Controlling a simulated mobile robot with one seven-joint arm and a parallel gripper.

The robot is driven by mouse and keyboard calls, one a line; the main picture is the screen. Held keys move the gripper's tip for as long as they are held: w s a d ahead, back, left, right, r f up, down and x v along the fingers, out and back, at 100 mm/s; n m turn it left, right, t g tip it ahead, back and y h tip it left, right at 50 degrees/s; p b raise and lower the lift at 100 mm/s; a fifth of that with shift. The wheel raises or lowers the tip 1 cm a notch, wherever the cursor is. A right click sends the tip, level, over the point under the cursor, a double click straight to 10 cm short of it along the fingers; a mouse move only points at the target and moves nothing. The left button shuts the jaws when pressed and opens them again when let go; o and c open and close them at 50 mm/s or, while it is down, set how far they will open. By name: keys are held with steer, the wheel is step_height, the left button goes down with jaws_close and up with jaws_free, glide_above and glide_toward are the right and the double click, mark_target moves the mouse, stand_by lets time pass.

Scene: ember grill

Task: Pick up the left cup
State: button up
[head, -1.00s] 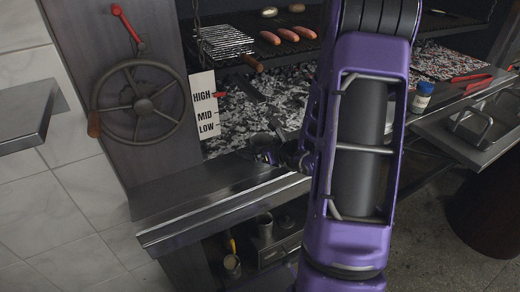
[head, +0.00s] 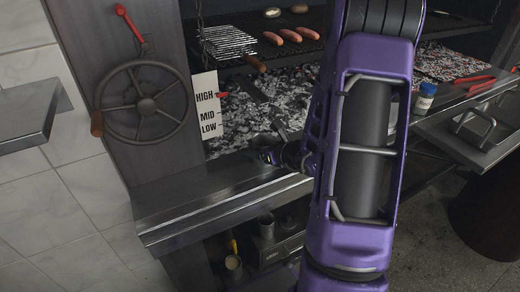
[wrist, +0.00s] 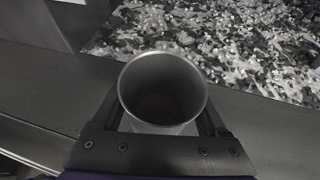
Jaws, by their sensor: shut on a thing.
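A grey metal cup (wrist: 163,88) stands between the two fingers of my gripper (wrist: 163,120) in the wrist view, its round mouth facing the camera. The fingers are shut on its sides, and its inside looks dark, with no clear contents. In the head view my gripper (head: 270,157) is small and dark, over the metal ledge in front of the coals. My purple arm covers much of that view and the cup is hard to make out there. I cannot tell whether the cup touches the ledge.
The metal ledge (head: 205,205) runs along the grill front. Behind it lie the coals (head: 245,125). A handwheel (head: 147,106) and a HIGH/MID/LOW plate (head: 207,121) are at left. A cup (head: 266,226) and a container (head: 233,266) sit below.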

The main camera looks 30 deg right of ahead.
mark_target(257, 138)
steer(key=shift+r, duration=0.2)
steer(key=shift+r+p, duration=0.35)
steer(key=shift+r, duration=1.2)
steer(key=s+d+p, duration=0.4)
steer(key=s+p, duration=0.3)
steer(key=s, duration=1)
steer(key=shift+s+d, duration=0.1)
steer(key=shift+s, duration=0.1)
